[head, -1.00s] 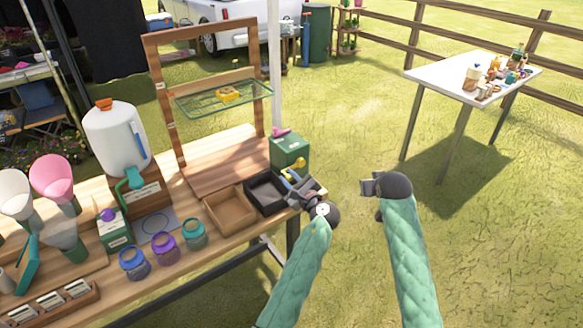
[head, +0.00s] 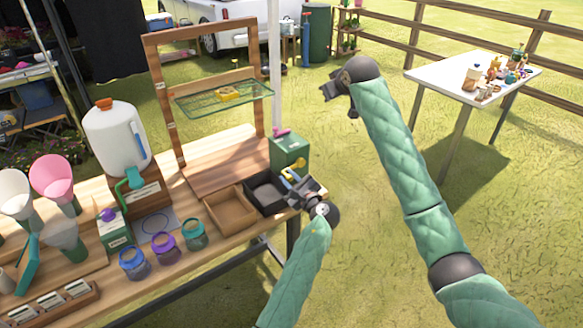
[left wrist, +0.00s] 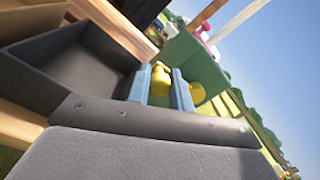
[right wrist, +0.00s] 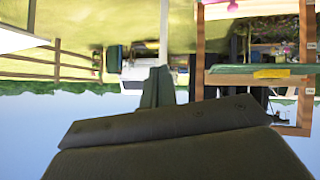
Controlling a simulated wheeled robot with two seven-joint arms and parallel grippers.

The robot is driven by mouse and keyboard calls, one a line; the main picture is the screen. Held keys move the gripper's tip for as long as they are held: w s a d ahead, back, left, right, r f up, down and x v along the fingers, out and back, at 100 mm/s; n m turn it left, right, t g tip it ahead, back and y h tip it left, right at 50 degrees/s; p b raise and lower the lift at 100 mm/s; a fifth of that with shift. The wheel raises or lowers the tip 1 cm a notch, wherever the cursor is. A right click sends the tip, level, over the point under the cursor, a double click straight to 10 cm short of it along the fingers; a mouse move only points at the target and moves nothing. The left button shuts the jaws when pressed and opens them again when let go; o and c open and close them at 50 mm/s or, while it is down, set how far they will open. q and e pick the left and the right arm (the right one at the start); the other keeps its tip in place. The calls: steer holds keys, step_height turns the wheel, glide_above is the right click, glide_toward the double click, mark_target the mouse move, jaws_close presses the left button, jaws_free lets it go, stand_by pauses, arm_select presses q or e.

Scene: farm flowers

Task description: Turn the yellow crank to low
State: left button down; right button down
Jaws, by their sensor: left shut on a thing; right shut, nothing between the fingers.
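The green box (head: 289,151) stands at the right end of the wooden table, with a yellow crank (head: 299,164) on its near right side. My left gripper (head: 291,177) is at the crank. In the left wrist view, the blue fingers (left wrist: 168,88) are shut on a yellow part of the crank (left wrist: 160,77), and more yellow shows beyond the right finger. The green box (left wrist: 190,58) is just behind. Any low marking is not readable. My right gripper (head: 328,90) is raised over the grass, away from the box; its fingers (right wrist: 158,87) are shut and empty.
A black tray (head: 262,197) and a brown wooden tray (head: 226,222) sit left of the left gripper. A wooden frame with a green wire shelf (head: 215,98) stands behind. A white table (head: 440,75) is far right. Grass lies open between.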

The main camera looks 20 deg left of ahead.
steer(key=a+r+n+g, duration=0.2)
steer(key=a+r+n, duration=0.1)
steer(key=a+r, duration=0.15)
steer(key=n+g+h, duration=0.2)
steer(key=n+g, duration=0.9)
steer(key=n, duration=0.5)
glide_above(291, 176)
steer(key=f, duration=2.2)
steer(key=shift+s+a+f, duration=0.15)
steer(key=shift+s+a, duration=0.1)
steer(key=shift+w+d+f, duration=0.1)
steer(key=shift+w+f, duration=0.05)
steer(key=shift+f, duration=0.4)
steer(key=shift+w+d+f, duration=0.1)
steer(key=shift+w+f, duration=0.05)
steer(key=shift+f, duration=0.4)
steer(key=shift+w+f, duration=0.2)
steer(key=shift+f, duration=0.6)
steer(key=shift+f, duration=0.1)
